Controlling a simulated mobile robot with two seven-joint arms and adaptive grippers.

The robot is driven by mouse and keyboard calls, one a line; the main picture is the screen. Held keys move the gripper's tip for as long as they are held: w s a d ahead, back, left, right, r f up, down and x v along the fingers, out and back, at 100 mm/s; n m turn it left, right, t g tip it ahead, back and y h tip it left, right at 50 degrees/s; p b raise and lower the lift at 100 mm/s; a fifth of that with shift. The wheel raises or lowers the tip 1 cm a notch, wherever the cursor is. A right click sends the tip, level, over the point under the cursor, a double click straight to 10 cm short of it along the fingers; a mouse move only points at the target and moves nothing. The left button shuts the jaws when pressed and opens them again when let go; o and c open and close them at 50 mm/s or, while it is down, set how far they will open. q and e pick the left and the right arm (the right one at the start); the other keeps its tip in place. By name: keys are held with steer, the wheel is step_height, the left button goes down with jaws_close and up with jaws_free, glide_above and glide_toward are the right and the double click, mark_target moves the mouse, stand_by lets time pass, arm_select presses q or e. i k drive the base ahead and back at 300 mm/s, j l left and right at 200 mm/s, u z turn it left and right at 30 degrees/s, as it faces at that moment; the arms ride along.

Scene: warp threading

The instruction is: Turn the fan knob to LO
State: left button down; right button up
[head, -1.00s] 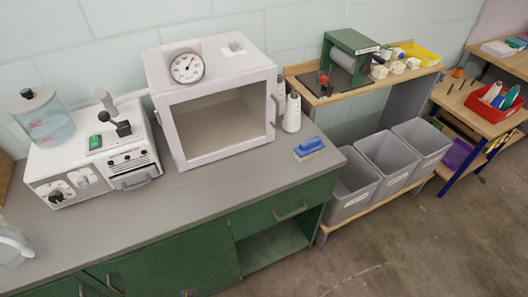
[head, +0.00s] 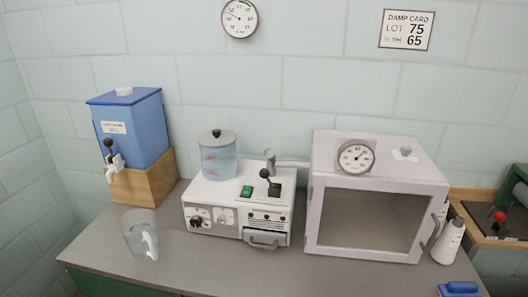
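A white machine (head: 214,202) stands on the counter in the head view. Its left front panel has a black knob (head: 196,221) and a paler dial (head: 220,216) beside it. A clear water tank (head: 218,160), a green switch (head: 246,191) and a black-knobbed lever (head: 266,176) are on its top. A drawer handle (head: 265,241) is on its front right. The labels are too small to read, so I cannot tell which knob is the fan knob or where it points. Neither of my grippers is in view.
A white windowed cabinet (head: 435,190) with a round gauge (head: 356,157) stands right of the machine. A blue dispenser (head: 148,128) on a wooden block (head: 143,184) and a clear jug (head: 138,232) stand left. The grey counter (head: 205,262) is clear in front of the machine.

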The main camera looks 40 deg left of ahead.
mark_target(221, 220)
steer(key=u, duration=1.7)
